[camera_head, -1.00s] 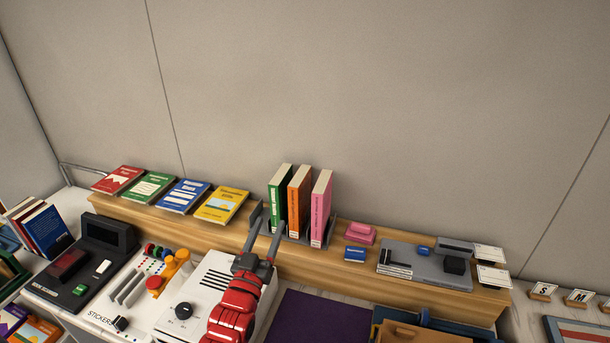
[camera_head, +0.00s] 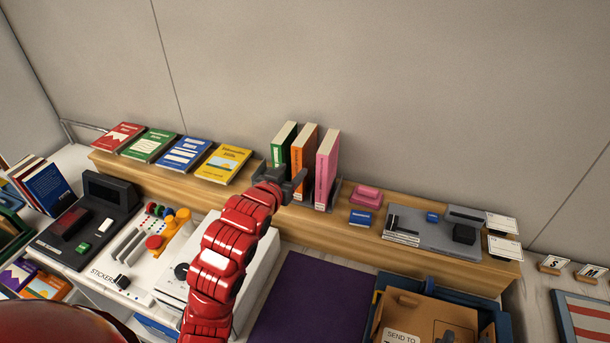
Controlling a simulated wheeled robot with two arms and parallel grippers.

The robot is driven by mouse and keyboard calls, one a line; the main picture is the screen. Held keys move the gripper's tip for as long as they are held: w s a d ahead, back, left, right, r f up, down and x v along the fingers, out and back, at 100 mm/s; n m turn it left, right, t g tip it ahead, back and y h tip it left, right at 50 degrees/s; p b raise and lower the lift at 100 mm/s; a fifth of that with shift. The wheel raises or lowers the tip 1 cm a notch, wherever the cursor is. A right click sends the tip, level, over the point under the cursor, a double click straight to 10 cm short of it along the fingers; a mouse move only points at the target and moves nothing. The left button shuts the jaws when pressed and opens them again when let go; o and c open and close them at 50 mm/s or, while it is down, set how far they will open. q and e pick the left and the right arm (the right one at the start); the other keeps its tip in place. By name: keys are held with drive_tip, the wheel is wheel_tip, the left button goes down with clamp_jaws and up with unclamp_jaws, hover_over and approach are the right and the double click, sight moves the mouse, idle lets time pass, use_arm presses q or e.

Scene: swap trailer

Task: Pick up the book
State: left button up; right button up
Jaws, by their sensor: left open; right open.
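Three upright books stand in a grey holder on the wooden shelf: a green book (camera_head: 284,140), an orange book (camera_head: 304,143) and a pink book (camera_head: 326,168). My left gripper (camera_head: 281,174) is open at the green book, with its jaws spread across the lower part of that book's spine. The jaws and wrist hide this lower part. One finger is at the left of the green book and the other is by the orange book's spine; I cannot tell whether either touches. My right gripper is not in view.
Red, green, blue and yellow books (camera_head: 222,163) lie along the shelf's left. A pink block (camera_head: 367,195), a small blue box (camera_head: 360,218) and a grey tray (camera_head: 423,232) are to the right. A white device (camera_head: 172,285) and purple mat (camera_head: 313,310) lie below.

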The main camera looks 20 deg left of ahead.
sight(298, 164)
use_arm(q)
drive_tip(key=p+x, duration=0.2)
drive_tip(key=x, duration=0.4)
drive_tip(key=shift+w+f+p, duration=0.15)
drive_tip(key=shift+w+p, duration=0.2)
drive_tip(key=shift+w, duration=0.1)
drive_tip(key=p+x, duration=0.3)
drive_tip(key=shift+w+a+f, duration=0.2)
drive_tip(key=shift+w+f, duration=0.1)
drive_tip(key=shift+w, duration=0.05)
drive_tip(key=shift+w+f, duration=0.2)
drive_tip(key=shift+w, duration=0.35)
clamp_jaws()
